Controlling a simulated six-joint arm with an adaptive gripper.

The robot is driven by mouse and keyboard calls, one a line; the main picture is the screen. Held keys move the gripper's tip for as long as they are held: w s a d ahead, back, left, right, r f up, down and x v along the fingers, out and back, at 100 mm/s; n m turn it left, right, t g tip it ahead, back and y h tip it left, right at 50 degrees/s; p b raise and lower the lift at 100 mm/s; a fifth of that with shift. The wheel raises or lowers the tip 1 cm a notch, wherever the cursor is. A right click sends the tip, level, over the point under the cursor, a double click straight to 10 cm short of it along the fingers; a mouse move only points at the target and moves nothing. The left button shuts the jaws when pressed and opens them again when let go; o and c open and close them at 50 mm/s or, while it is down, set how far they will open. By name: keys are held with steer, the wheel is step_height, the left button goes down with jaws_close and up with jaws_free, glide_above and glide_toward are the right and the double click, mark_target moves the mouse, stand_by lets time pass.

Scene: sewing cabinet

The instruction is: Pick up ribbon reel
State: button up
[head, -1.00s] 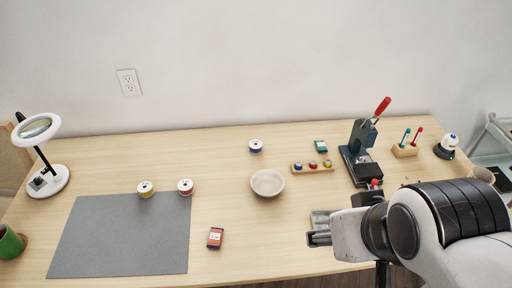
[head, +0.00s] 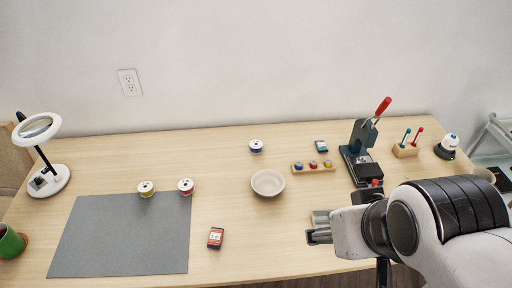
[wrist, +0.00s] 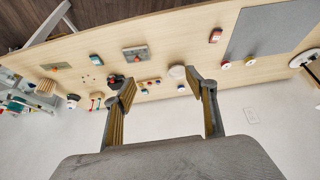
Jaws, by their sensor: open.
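Three small ribbon reels lie on the table: a yellow reel (head: 146,189) and a red reel (head: 186,187) near the grey mat's back edge, and a blue reel (head: 256,146) farther back. The wrist view also shows the yellow reel (wrist: 250,60), the red reel (wrist: 226,65) and the blue reel (wrist: 181,88). My gripper (head: 314,237) is at the front right of the table, well right of all three reels. In the wrist view my gripper (wrist: 161,84) has its fingers spread wide, with nothing held between them.
A bowl (head: 268,183) stands mid-table. An orange-labelled box (head: 215,238) lies right of the grey mat (head: 125,240). A button rack (head: 313,167) and a red-handled press (head: 363,150) stand back right. A magnifier lamp (head: 48,180) stands far left. Between bowl and red reel is clear.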

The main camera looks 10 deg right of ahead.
steer(key=w+d+r+n+t+h, duration=0.1)
steer(key=w+d+r+n+t, duration=0.3)
steer(key=w, duration=0.7)
steer(key=w+d+n+g+h, duration=0.1)
steer(key=w+d+n, duration=0.1)
steer(key=w+n, duration=0.65)
steer(key=w+d+f+n+t, duration=0.15)
steer(key=w+n, duration=0.25)
steer(key=w, duration=0.6)
steer(key=w+f+n+t, duration=0.1)
steer(key=w+f+n, duration=0.25)
steer(key=w, duration=0.65)
steer(key=w+a+f+n+y, duration=0.4)
steer(key=w+f+n+y, duration=0.1)
steer(key=w+f+n, duration=0.7)
steer(key=a+f+n+y, duration=0.1)
steer(key=f+n, duration=0.2)
steer(key=f, duration=0.2)
steer(key=a+f+n+y, duration=0.2)
steer(key=f+n, duration=0.2)
steer(key=f, duration=0.1)
steer(key=a+f+n+y, duration=0.1)
steer(key=a+f+n, duration=0.1)
steer(key=f, duration=0.3)
steer(key=shift+w+a+f+n+y, duration=0.1)
steer(key=shift+w+f+n+y, duration=0.3)
steer(key=shift+n, duration=0.5)
steer(key=shift+s+a+f+n+y, duration=0.15)
steer(key=shift+a+f+n+y, duration=0.15)
steer(key=shift+f, duration=0.1)
